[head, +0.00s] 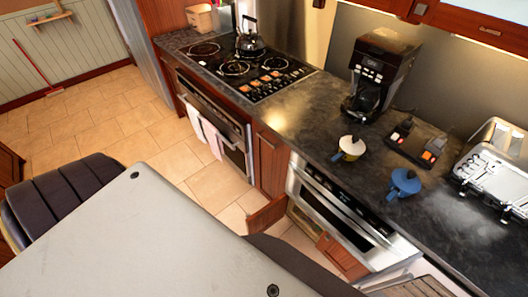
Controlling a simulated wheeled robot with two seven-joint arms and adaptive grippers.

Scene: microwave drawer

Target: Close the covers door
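The steel microwave drawer (338,207) is built in under the dark counter at the lower middle right. Below it is a low cabinet. One wooden cabinet door (266,215) stands swung out at the left of this cabinet, and part of the interior (303,226) shows beside it. Another wooden panel (342,258) sits to the right under the microwave and looks flush with the front. The lower parts of the cabinet are hidden by the dark shape and grey panel in the foreground. Neither of my grippers is in view.
The oven (215,125) with hanging towels (207,135) is left of a wooden cabinet front (270,160). The counter (300,120) holds a kettle (250,40), coffee maker (380,72), white-yellow pot (350,148), blue item (404,183) and toaster (495,165). Tiled floor (150,135) is clear before the oven.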

